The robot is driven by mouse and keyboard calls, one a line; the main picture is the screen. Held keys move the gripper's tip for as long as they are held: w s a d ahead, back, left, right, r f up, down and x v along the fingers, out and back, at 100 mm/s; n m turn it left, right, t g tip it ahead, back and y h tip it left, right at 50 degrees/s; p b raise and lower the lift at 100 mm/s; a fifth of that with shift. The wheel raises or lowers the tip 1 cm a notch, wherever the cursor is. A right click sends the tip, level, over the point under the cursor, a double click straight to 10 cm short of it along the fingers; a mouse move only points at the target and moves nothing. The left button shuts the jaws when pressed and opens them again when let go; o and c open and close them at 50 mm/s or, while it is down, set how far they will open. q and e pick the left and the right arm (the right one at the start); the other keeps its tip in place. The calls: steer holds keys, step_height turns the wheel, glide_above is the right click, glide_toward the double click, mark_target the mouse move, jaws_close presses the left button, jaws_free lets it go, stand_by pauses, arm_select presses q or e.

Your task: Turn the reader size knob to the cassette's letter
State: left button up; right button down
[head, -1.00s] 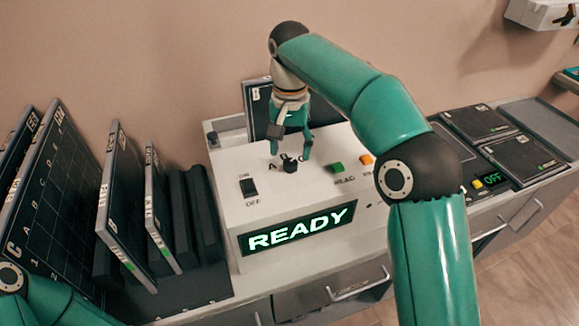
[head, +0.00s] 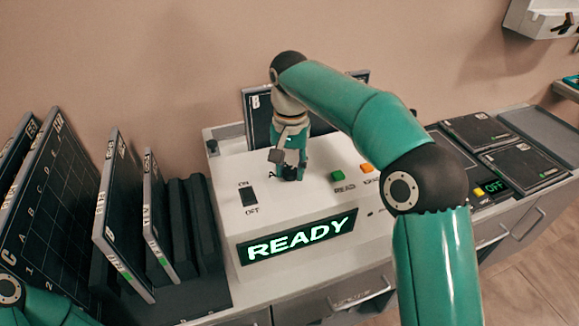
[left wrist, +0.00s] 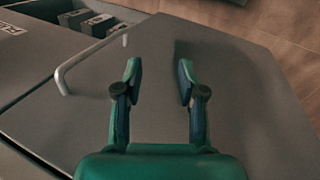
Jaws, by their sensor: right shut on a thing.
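The white reader box (head: 345,205) has a lit READY display (head: 298,237) on its front. Its black size knob (head: 290,173) is on the top face, and my right gripper (head: 288,170) is down over it with the fingers shut on it. The gripper hides most of the knob and the letters around it, so I cannot tell its setting. A dark cassette-like panel (head: 257,101) stands behind the reader; its letter is not readable. My left gripper (left wrist: 160,80) is open and empty in the left wrist view, in front of a grey cabinet front (left wrist: 230,90).
An ON/OFF switch (head: 248,192) sits left of the knob; a green READ button (head: 337,171) and an orange button (head: 366,169) sit to its right. Upright cassettes (head: 117,215) stand in a rack at left. Flat dark panels (head: 520,163) lie at right.

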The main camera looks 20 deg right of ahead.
steer(key=shift+r, duration=0.1)
steer(key=shift+r+n+p, duration=0.15)
steer(key=shift+n+p, duration=0.85)
steer(key=shift+p, duration=0.15)
steer(key=n+p, duration=0.2)
steer(key=n, duration=0.1)
steer(key=shift+p, duration=0.4)
steer(key=n+p, duration=0.2)
steer(key=n, duration=0.2)
steer(key=shift+w+n+p, duration=0.1)
steer(key=shift+n+p, duration=0.65)
steer(key=shift+n, duration=0.65)
steer(key=c, duration=0.8)
jaws_free()
steer(key=shift+f, duration=0.2)
